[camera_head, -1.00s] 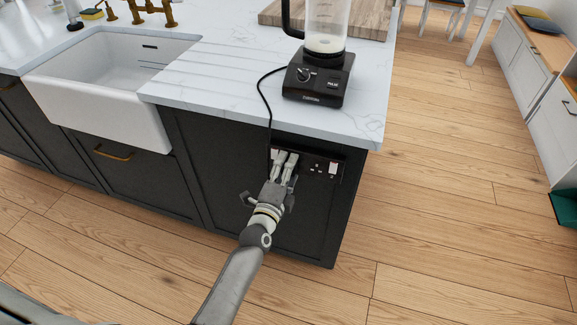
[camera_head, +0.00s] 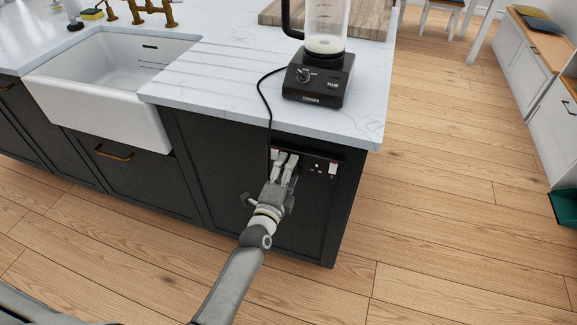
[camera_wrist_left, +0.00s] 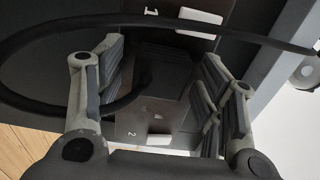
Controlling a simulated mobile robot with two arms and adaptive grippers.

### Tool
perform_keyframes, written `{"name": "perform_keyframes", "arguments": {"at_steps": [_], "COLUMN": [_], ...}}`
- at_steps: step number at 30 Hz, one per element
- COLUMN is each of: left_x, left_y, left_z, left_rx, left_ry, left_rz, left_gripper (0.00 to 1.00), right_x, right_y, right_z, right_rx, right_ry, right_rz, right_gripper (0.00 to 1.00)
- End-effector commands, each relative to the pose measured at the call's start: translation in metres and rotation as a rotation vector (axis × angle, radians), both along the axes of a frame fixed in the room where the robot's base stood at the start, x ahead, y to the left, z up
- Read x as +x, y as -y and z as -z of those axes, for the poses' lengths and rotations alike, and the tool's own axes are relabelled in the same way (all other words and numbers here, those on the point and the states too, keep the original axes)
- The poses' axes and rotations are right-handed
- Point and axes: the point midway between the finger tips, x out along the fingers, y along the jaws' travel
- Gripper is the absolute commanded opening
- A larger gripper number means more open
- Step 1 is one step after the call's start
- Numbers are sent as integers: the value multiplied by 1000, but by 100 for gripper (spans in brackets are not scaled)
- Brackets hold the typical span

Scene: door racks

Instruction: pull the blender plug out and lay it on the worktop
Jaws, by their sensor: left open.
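The blender (camera_head: 316,75) stands on the white marbled worktop (camera_head: 215,75). Its black cord (camera_head: 266,103) runs over the front edge and down to the socket panel (camera_head: 314,164) on the dark cabinet. My left gripper (camera_head: 284,163) is at the left part of that panel and hides the plug in the head view. In the left wrist view the dark plug (camera_wrist_left: 165,80) sits at the panel, between the two open fingers of my left gripper (camera_wrist_left: 165,88). Gaps show on both sides of it. The black cord (camera_wrist_left: 60,113) loops from it past the left finger. My right gripper is not in view.
A white sink (camera_head: 95,95) is set in the counter to the left. A wooden board (camera_head: 370,20) lies behind the blender. The worktop between sink and blender is clear. The panel's other outlet (camera_head: 318,168) looks empty, beside a white switch (camera_head: 333,169).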

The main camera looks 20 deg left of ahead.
Motion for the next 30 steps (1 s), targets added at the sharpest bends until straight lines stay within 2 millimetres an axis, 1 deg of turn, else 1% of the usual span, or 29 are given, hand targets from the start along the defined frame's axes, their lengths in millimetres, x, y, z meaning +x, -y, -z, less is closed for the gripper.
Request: {"name": "perform_keyframes", "arguments": {"at_steps": [4,12,26,30], "left_x": [0,0,0,-1], "left_y": [0,0,0,0], "left_z": [-1,0,0,-1], "left_rx": [1,1,1,1], "left_ry": [0,1,0,0], "left_rz": [0,0,0,0], "left_gripper": [62,62,3,2], "right_x": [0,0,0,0], "right_y": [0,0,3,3], "right_z": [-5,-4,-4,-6], "right_rx": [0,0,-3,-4], "right_ry": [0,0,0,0], "right_rz": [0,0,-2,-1], "right_gripper": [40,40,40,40]}}
